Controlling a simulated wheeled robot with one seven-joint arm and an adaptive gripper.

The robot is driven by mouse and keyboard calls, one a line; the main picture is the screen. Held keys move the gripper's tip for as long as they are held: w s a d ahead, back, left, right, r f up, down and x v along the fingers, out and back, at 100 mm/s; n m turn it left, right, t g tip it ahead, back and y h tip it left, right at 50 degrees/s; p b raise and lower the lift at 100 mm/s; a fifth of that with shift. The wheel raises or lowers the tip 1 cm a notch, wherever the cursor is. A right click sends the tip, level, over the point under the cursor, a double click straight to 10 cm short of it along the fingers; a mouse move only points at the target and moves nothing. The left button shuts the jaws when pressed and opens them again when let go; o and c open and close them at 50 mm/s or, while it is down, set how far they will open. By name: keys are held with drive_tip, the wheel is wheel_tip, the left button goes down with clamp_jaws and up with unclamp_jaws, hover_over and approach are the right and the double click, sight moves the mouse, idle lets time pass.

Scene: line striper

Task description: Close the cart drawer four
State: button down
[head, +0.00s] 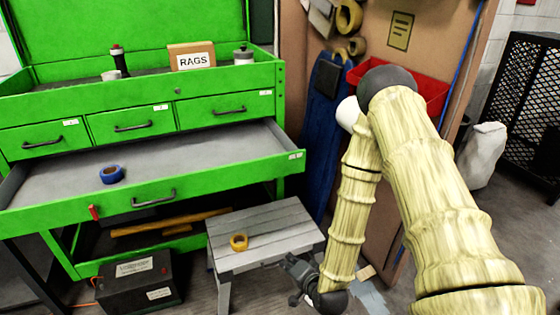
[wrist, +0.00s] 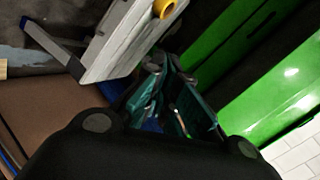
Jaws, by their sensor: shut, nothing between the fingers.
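The green tool cart (head: 150,73) stands at the left in the head view. Its wide lower drawer (head: 225,180) is pulled far out, with a dark bar handle on its front and a small label at its right end. I take it as drawer four, but the label is too small to read. A blue tape roll (head: 112,174) lies inside it. My gripper (head: 296,268) is shut and empty, low beside the right end of the grey stool, to the right of and below the drawer front. In the wrist view my gripper (wrist: 172,68) points between the stool and green cart panels.
The grey stool (head: 262,222) with a yellow tape roll (head: 239,242) stands below the drawer's right end. A black battery (head: 130,285) sits on the floor at the left. Three small drawers above are shut. A brown board (head: 300,75) stands behind my arm.

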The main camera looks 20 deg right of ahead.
sight(277, 169)
drive_tip(key=w+d+r+m+t+h+p, duration=0.1)
drive_tip(key=w+d+r+m+t+p, duration=0.2)
drive_tip(key=r, duration=0.6)
drive_tip(key=w+d+r+m+t+p, duration=0.2)
drive_tip(key=w+r+m, duration=0.15)
drive_tip(key=r, duration=0.65)
drive_tip(key=shift+n, duration=0.35)
drive_tip(key=w+p, duration=0.1)
drive_tip(key=w, duration=1.3)
drive_tip(key=shift+f+p, duration=0.1)
drive_tip(key=shift+p, duration=0.25)
drive_tip(key=shift+w, duration=0.15)
